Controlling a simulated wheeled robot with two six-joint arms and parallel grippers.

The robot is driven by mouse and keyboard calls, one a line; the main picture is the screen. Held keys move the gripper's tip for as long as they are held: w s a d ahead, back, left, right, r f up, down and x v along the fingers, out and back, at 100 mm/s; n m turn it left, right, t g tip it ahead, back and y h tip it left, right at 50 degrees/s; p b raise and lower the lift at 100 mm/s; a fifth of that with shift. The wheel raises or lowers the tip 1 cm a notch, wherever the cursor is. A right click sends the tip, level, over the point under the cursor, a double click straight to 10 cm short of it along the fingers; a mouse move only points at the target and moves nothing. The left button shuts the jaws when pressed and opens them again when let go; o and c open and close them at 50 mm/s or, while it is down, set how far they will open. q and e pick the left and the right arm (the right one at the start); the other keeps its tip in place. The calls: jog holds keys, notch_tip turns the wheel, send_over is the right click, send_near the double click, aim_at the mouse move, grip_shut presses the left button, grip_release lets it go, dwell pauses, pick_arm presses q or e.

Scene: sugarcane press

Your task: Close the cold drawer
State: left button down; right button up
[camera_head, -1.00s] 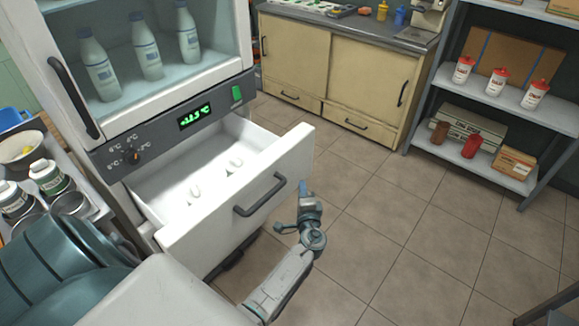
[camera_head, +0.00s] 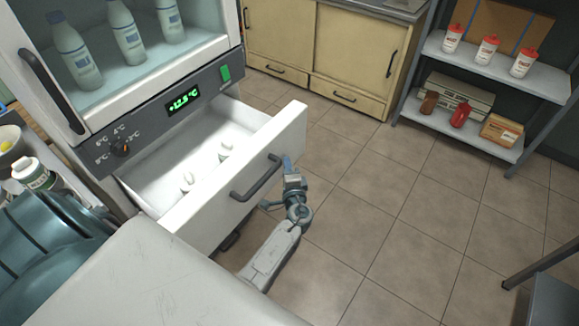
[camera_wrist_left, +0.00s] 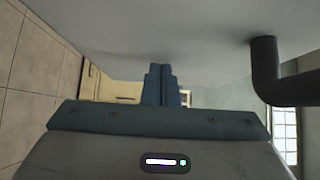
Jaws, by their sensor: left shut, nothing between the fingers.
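The cold drawer (camera_head: 195,160) is pulled out below the fridge's control panel, with a few small white objects inside. Its white front carries a dark bar handle (camera_head: 257,178). My left gripper (camera_head: 287,163) is shut and empty, just in front of the drawer front, by the right end of the handle. In the left wrist view, the closed blue fingertips (camera_wrist_left: 162,70) point along the pale drawer front (camera_wrist_left: 190,30), with the dark handle (camera_wrist_left: 265,70) to their right. I cannot tell whether they touch the front. My right gripper is not in view.
The fridge (camera_head: 150,75) above holds several white bottles behind its door. A panel shows a green display (camera_head: 183,101) and a knob (camera_head: 121,149). Beige cabinets (camera_head: 345,60) and a shelf rack (camera_head: 495,75) stand behind. The tiled floor (camera_head: 400,200) to the right is clear.

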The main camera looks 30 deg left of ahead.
pick_arm(q)
jog(key=a, duration=0.3)
jog(key=shift+w+b, duration=0.1)
jog(key=shift+b, duration=0.3)
jog(key=a+b, duration=0.1)
jog(key=a, duration=0.2)
jog(key=a+b, duration=0.1)
jog(key=a, duration=0.3)
jog(key=w+a+b, duration=0.1)
jog(key=a, duration=0.3)
jog(key=shift+a+f, duration=0.1)
jog(key=shift+f, duration=0.05)
jog(key=a+b, duration=0.2)
jog(key=a, duration=0.4)
jog(key=shift+w, duration=0.2)
jog(key=a+b, duration=0.1)
jog(key=a, duration=0.1)
jog(key=a+b, duration=0.1)
jog(key=a, duration=0.2)
jog(key=shift+w+a, duration=0.2)
jog(key=shift+a, duration=0.3)
jog(key=shift+r, duration=0.4)
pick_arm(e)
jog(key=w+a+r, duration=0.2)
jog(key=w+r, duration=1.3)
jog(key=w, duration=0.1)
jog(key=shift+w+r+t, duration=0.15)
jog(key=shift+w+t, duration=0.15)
